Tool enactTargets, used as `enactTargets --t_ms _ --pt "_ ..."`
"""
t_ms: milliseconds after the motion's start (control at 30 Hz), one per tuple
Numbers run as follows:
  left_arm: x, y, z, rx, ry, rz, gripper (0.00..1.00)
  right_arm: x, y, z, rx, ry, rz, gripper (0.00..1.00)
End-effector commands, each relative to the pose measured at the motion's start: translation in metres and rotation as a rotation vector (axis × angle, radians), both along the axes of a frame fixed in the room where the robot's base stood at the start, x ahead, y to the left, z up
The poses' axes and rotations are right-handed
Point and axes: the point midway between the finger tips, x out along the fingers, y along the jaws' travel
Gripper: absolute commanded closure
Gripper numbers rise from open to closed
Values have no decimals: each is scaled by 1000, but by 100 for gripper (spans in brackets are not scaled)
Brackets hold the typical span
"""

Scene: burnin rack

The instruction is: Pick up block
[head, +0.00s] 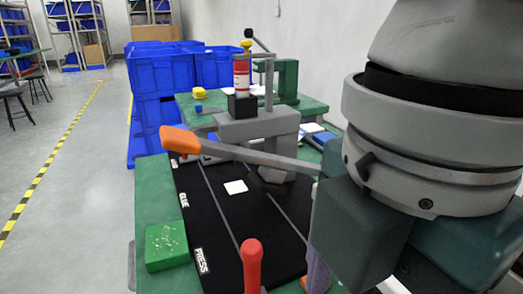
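A green block (167,247) with pale specks on top lies at the left front of the green table, beside the black mat marked GLUE and PRESS. A thin white square (236,187) lies flat on the mat. I cannot tell from its look which one the task calls the block. My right arm fills the right side of the head view. The dark teal parts at its end look like my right gripper (360,235); its fingertips are not clearly visible and I see nothing held. My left gripper is not in view.
A grey press with a long orange-tipped lever (181,140) reaches over the black mat (225,230). A red handle (251,264) stands at the front. Blue crates (162,72) are stacked behind. Open floor lies left of the table.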

Motion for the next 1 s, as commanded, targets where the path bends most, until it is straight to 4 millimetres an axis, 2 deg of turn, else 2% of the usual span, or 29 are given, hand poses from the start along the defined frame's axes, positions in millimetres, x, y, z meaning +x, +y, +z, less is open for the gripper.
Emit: enactTargets --t_ms 600,733,967,1000 --pt "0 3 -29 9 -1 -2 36 3 -5 -87 -2 2 -1 0" --pt "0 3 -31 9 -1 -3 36 3 -5 -96 -1 -1 0 0" --pt "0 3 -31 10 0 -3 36 3 -5 -96 1 -2 1 0" --pt "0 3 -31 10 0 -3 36 3 -5 -96 1 -2 1 5"
